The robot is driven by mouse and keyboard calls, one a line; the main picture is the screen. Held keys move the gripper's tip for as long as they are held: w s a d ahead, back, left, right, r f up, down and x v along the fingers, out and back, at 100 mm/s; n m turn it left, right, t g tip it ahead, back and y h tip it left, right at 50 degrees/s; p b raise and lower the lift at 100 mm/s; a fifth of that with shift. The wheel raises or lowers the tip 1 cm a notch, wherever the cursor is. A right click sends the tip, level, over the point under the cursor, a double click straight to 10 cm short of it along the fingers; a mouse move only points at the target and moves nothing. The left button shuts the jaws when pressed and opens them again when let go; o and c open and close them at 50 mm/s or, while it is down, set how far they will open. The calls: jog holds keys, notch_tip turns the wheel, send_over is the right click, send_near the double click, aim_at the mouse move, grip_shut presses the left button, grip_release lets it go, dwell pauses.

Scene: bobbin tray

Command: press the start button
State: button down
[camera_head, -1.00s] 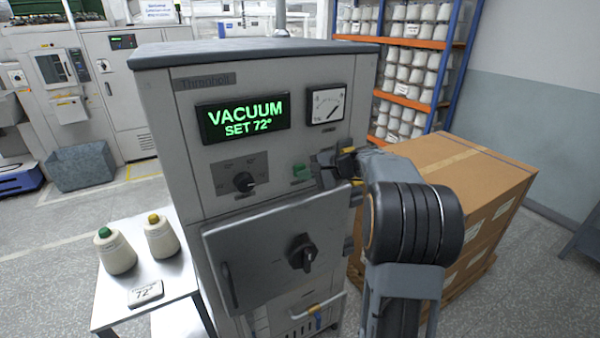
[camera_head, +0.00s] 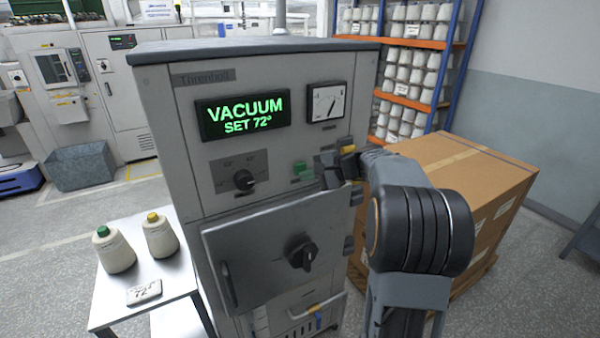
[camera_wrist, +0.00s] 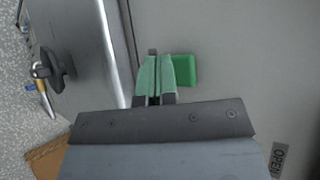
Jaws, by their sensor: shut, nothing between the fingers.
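The start button (camera_head: 302,171) is a green block on the grey front panel of the cabinet, right of the rotary knob and below the gauge. It also shows in the wrist view (camera_wrist: 185,70). My gripper (camera_head: 322,172) is just right of the button in the head view, with its fingers together and empty. In the wrist view my fingertips (camera_wrist: 154,62), tinted green, lie right beside the button's left side. I cannot tell whether they touch the panel or the button.
A cabinet door (camera_head: 275,250) with a black knob (camera_head: 301,252) lies below the button. The lit display (camera_head: 242,114) reads "VACUUM SET 72°". A side table (camera_head: 185,275) with two cones stands left. Large cartons (camera_head: 470,180) stand right, behind my arm.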

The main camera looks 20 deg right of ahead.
jog(key=shift+s, duration=0.1)
jog(key=shift+s+d+b, duration=0.15)
jog(key=shift+s+b, duration=0.4)
jog(key=shift+s, duration=0.65)
jog(key=shift+s+d+b, duration=0.15)
jog(key=shift+s+b, duration=0.4)
jog(key=shift+s, duration=0.65)
